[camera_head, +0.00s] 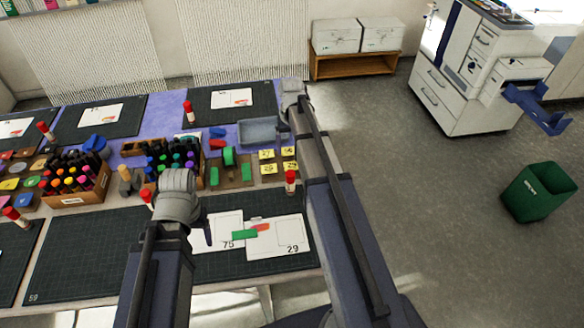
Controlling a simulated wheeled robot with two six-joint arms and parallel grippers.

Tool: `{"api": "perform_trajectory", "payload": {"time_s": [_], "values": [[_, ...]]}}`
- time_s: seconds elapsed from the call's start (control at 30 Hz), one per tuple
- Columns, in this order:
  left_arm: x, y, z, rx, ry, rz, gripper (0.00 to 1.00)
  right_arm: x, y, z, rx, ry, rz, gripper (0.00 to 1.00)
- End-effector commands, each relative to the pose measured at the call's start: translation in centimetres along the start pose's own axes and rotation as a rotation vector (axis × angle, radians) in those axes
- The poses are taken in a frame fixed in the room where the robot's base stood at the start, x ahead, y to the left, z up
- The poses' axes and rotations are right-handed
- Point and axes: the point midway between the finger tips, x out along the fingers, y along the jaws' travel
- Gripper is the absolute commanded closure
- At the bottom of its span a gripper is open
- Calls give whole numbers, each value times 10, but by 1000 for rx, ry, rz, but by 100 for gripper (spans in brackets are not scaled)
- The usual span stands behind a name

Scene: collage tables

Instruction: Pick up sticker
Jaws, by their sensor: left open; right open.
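Several small yellow stickers with numbers (267,154) lie in a block on the near table, right of the pen boxes. One of them reads 29 (268,169). A white sheet marked 29 (283,238) lies on the dark mat at the front, with a red piece (260,228) and a green strip (244,235) on its left part. A sheet marked 75 (224,222) lies just left of it. My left gripper (208,232) shows only as a dark tip over the sheet marked 75, apart from the stickers. My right arm reaches past the table's right side; its gripper is hidden.
Red-capped glue sticks (290,182) stand on the table. A box of pens (80,190) and a grey tray (258,132) are further back. A green bin (540,192) and a white cabinet (470,90) stand on open floor at right.

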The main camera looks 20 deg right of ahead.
Motion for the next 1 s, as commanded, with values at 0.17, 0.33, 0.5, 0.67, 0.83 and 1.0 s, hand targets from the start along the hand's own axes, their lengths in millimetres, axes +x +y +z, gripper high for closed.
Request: {"api": "perform_trajectory", "payload": {"time_s": [0.17,0.33,0.5,0.67,0.83,1.0], "values": [[17,2,-1,0,0,0,29,17,0,0,-1,0,0,15],[17,2,-1,0,0,0,29,17,0,-1,-1,0,0,15],[29,3,-2,0,0,0,29,29,0,-4,-1,0,0,15],[49,5,-3,0,0,0,29,49,2,-9,-1,0,0,15],[67,6,-4,0,0,0,29,67,2,-9,-2,0,0,15],[68,6,-4,0,0,0,29,68,2,-9,-1,0,0,15]]}}
